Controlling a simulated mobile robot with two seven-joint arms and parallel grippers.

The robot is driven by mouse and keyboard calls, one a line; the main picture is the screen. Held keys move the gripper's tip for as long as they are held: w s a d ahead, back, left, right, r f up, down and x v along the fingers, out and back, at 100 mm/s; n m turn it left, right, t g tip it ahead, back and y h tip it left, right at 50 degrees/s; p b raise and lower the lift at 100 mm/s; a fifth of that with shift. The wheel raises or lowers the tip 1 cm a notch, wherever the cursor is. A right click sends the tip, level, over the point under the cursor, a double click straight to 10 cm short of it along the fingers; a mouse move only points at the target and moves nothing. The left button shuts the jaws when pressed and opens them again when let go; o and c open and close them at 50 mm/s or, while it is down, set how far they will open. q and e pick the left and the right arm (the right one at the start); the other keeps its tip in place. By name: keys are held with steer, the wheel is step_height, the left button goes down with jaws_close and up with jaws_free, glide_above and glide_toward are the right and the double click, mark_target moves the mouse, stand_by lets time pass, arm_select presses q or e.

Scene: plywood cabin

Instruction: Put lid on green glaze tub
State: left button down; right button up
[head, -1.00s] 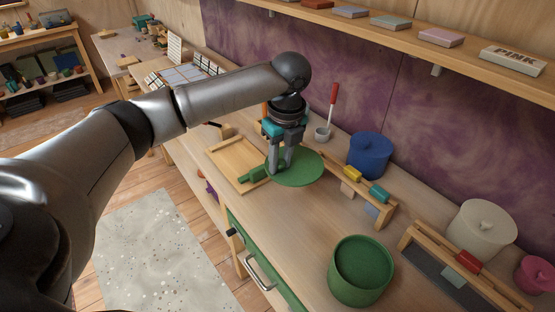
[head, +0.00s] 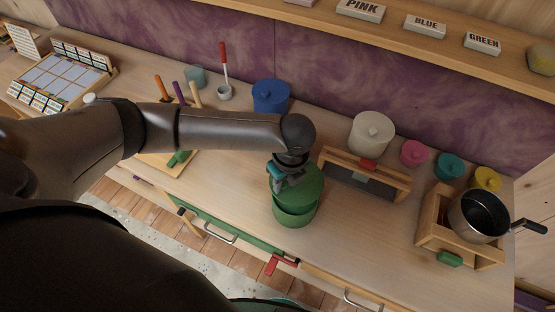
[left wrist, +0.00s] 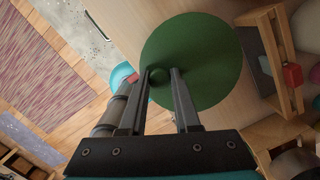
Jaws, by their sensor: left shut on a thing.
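My left gripper (head: 284,181) is shut on the knob of the green lid (head: 308,181). The left wrist view shows the round knob (left wrist: 157,76) between the two fingers and the flat green lid (left wrist: 205,50) beyond it. The green glaze tub (head: 295,215) stands on the bench near its front edge. The lid is over the back of the tub, and the front part of the opening shows below it. I cannot tell whether lid and rim touch. The tub is hidden in the left wrist view. My right gripper is in neither view.
A wooden rack (head: 365,185) with a red block stands close right of the tub. A dark pot (head: 478,215) sits in a wooden stand at right. The bench between rack and front edge is clear.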

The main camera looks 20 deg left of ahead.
mark_target(285, 191)
arm_select(q)
steer(key=shift+d+f, duration=0.15)
steer(key=shift+f, duration=0.1)
step_height(285, 191, down, 3)
steer(key=b, duration=0.2)
steer(key=shift+r+b, duration=0.2)
steer(key=shift+b, duration=0.2)
steer(key=shift+f+b, duration=0.9)
steer(key=shift+b, duration=0.25)
steer(key=shift+f, duration=0.2)
steer(key=shift+f, duration=0.75)
steer(key=c, duration=0.5)
jaws_free()
steer(key=shift+c, duration=0.2)
